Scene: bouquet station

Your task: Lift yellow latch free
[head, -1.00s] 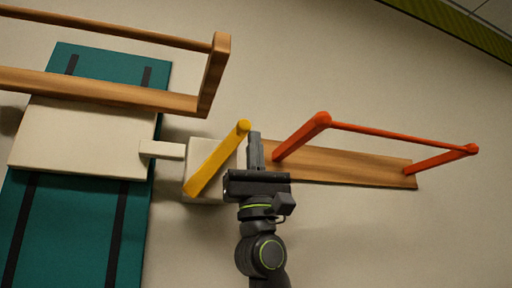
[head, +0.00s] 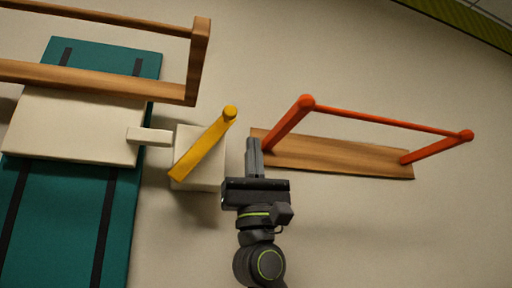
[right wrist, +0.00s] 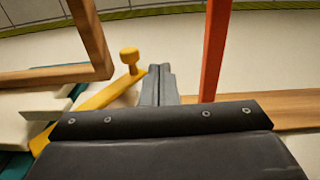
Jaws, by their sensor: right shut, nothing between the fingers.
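The yellow latch (head: 204,146) is a slanted bar with a round knob at its upper end. It lies over a cream block (head: 208,178) in the head view. It also shows in the right wrist view (right wrist: 104,96), left of the fingers, with its knob standing up. My right gripper (head: 254,146) is just right of the latch, apart from it. Its fingers (right wrist: 160,82) are together and hold nothing. My left gripper is not in view.
A cream tongue (head: 149,136) joins a cream plate (head: 75,125) on a teal board (head: 65,225) at the left. A wooden frame (head: 198,62) stands above it. An orange-red rail (head: 385,121) on a wooden plank (head: 345,158) stands right of my gripper. The lower right surface is clear.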

